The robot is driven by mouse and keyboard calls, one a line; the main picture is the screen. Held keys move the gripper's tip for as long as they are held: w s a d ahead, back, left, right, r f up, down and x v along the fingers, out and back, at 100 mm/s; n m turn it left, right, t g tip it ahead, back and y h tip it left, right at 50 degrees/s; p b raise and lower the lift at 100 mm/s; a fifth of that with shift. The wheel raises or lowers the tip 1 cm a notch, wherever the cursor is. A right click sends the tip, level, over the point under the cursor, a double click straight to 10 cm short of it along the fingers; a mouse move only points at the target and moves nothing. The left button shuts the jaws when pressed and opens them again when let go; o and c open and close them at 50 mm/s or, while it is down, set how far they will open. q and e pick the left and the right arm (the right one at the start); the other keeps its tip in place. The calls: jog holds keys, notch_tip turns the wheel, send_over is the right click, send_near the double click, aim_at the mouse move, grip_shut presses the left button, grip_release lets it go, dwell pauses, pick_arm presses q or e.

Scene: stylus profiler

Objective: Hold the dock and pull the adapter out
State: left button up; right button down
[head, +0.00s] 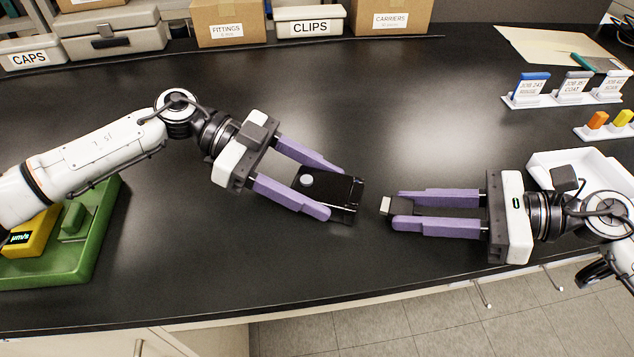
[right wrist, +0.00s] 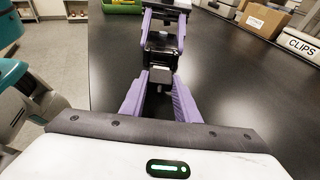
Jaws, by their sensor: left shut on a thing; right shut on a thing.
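The dock (head: 335,189) is a small black box with a round light button on top, on the dark bench in the middle of the head view. My left gripper (head: 335,190) is shut on the dock, one purple finger on each side. My right gripper (head: 391,209) is shut on the adapter (head: 385,206), a small dark piece with a pale end at its fingertips. A gap of bare bench shows between adapter and dock. In the right wrist view the dock (right wrist: 158,58) is ahead of the adapter (right wrist: 159,88).
A green tray (head: 88,245) with a yellow gauge is at the left. Boxes and bins, including a CLIPS bin (head: 308,22), line the back. A white tray (head: 560,160) lies behind my right wrist, with labelled stands (head: 570,95) beyond. The bench's front edge is close below.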

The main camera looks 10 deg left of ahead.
dwell(0.4)
jog(key=shift+s+d+r, duration=0.15)
jog(key=shift+d+r, duration=0.35)
jog(key=shift+d, duration=0.3)
jog(key=shift+s+d+r, duration=0.15)
jog(key=shift+d+r, duration=0.4)
jog(key=shift+d, duration=0.3)
jog(key=shift+s+d+r, duration=0.15)
jog(key=shift+d+r, duration=0.35)
jog(key=shift+d, duration=0.3)
pick_arm(q)
jog(key=o, duration=1.9)
jog(key=shift+a, duration=0.1)
jog(key=v, duration=1.2)
